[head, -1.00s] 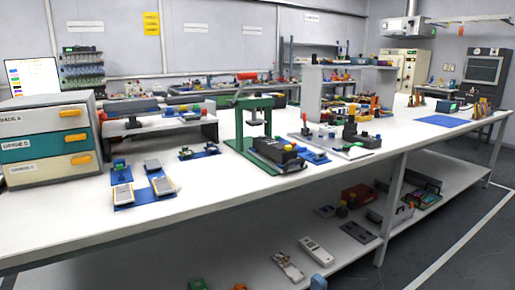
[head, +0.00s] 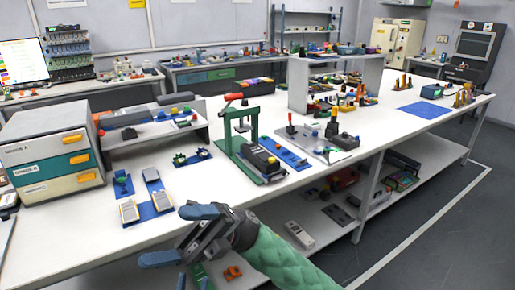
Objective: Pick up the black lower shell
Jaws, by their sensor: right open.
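I cannot tell for certain which part is the black lower shell. A long black part (head: 262,161) lies on the bench in front of the green press (head: 236,139). A flat dark piece (head: 338,216) lies on the lower shelf. My right gripper (head: 177,236) reaches in from the bottom right on a green-sleeved arm. Its blue-tipped fingers are spread and empty, in front of the bench's front edge and apart from both dark parts. My left gripper is out of view.
Blue mats (head: 168,207) with pale flat cells lie left on the white bench (head: 90,235). A drawer cabinet (head: 50,155) stands at the far left. A grey plate with black blocks (head: 345,141) is right of the press. The lower shelf (head: 290,212) holds several devices.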

